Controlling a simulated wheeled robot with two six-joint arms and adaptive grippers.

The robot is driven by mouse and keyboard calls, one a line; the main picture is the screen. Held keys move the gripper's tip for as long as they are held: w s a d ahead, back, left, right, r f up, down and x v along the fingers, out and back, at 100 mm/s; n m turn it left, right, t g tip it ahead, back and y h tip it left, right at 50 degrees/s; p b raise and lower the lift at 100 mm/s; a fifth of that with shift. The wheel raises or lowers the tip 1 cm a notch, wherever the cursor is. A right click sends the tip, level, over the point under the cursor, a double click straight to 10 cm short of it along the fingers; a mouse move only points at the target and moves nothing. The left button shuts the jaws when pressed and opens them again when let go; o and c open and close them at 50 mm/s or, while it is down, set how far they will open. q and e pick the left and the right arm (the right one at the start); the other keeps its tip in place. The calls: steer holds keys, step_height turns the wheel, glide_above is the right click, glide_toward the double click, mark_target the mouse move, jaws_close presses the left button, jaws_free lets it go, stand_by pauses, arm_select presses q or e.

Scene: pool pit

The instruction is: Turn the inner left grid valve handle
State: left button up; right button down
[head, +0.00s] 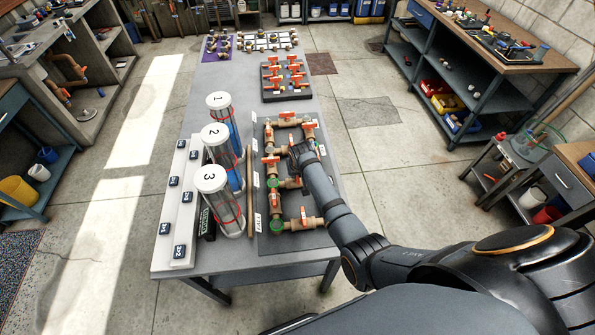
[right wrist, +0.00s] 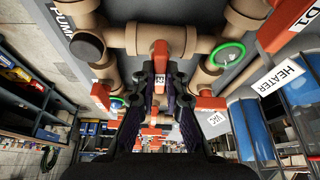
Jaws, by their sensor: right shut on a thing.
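A grid of brass pipes and valves with orange handles is fixed to a dark board (head: 305,241) on the bench. My right gripper (head: 297,152) reaches over the middle of the grid. In the right wrist view its dark fingers (right wrist: 160,92) are closed around an orange valve handle (right wrist: 160,58) that bears a small white label. My gripper mostly hides this handle in the head view, so its exact turn angle is unclear. Other orange handles stand close by, one (head: 271,160) just left of the gripper and one (head: 303,215) nearer to me. My left gripper is not in view.
Three clear cylinders (head: 213,179) stand left of the grid, with a wooden stick (head: 249,178) between. A smaller board of orange valves (head: 285,78) lies farther back. Green rings (head: 277,226) mark some grid joints. The bench's near end (head: 262,258) is mostly bare.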

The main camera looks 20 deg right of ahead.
steer(key=shift+m, duration=0.4)
steer(key=c, duration=1.4)
jaws_free()
steer(key=v, duration=1.2)
steer(key=shift+a, duration=0.2)
steer(key=shift+w, duration=0.15)
